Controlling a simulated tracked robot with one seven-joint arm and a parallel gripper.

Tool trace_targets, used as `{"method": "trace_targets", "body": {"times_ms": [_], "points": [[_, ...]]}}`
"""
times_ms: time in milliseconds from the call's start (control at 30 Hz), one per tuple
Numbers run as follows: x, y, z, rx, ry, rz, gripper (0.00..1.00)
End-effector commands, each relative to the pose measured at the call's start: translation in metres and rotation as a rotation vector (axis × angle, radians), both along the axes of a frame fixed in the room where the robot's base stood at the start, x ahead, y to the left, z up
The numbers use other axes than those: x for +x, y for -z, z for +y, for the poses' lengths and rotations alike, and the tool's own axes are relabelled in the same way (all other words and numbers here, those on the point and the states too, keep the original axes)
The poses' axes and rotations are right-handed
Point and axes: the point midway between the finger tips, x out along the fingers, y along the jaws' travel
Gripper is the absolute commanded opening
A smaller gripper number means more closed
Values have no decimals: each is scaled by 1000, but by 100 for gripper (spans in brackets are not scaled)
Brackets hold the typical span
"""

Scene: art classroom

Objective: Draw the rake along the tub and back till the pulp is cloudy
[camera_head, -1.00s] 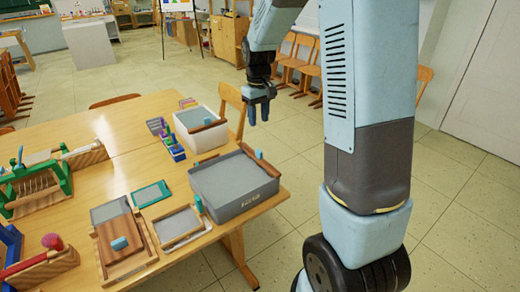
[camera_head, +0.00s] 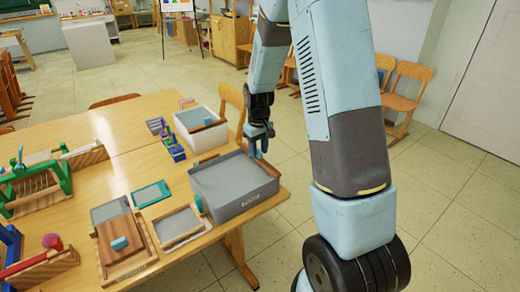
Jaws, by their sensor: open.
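The grey tub (camera_head: 232,209) stands at the table's right end, filled with grey pulp (camera_head: 222,176) that looks even. A brown wooden bar, apparently the rake (camera_head: 268,167), lies across its far right rim. My gripper (camera_head: 258,149) points down, open, at the far right corner of the grey tub, close to the rake. Its fingers partly hide the rake's end; I cannot tell whether they touch it.
A framed screen (camera_head: 180,224), a wooden board with a blue block (camera_head: 120,243) and a green-framed screen (camera_head: 152,193) lie left of the grey tub. A chair (camera_head: 231,98) is behind the table.

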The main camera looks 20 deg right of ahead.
Motion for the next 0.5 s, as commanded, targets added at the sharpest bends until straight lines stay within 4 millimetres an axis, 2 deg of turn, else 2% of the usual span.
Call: {"method": "trace_targets", "body": {"times_ms": [300, 500], "points": [[0, 2, 0, 0, 1, 0, 39], [0, 1, -1, 0, 1, 0, 20]]}}
